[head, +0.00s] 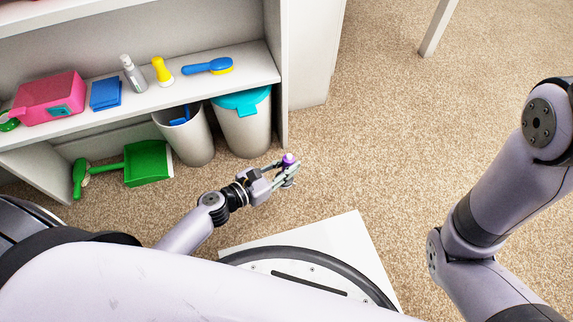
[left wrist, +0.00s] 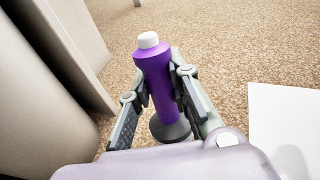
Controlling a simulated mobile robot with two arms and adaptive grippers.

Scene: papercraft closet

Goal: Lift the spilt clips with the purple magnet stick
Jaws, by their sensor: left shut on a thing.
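The purple magnet stick (left wrist: 157,75) has a white cap and a dark round foot, and stands nearly upright in the left wrist view. My left gripper (head: 287,172) is shut around its body, with one finger on each side. In the head view only the stick's top (head: 289,159) shows above the fingers, low over the carpet. I cannot tell whether its foot touches the floor. I cannot make out the spilt clips in either view. My right gripper is out of view; only my right arm shows at the right.
A white shelf unit (head: 283,95) stands at the upper left with cleaning things on it. A bin with a turquoise lid (head: 243,130), an open grey bin (head: 190,142) and a green dustpan (head: 147,165) stand below. Carpet (head: 375,140) to the right is open.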

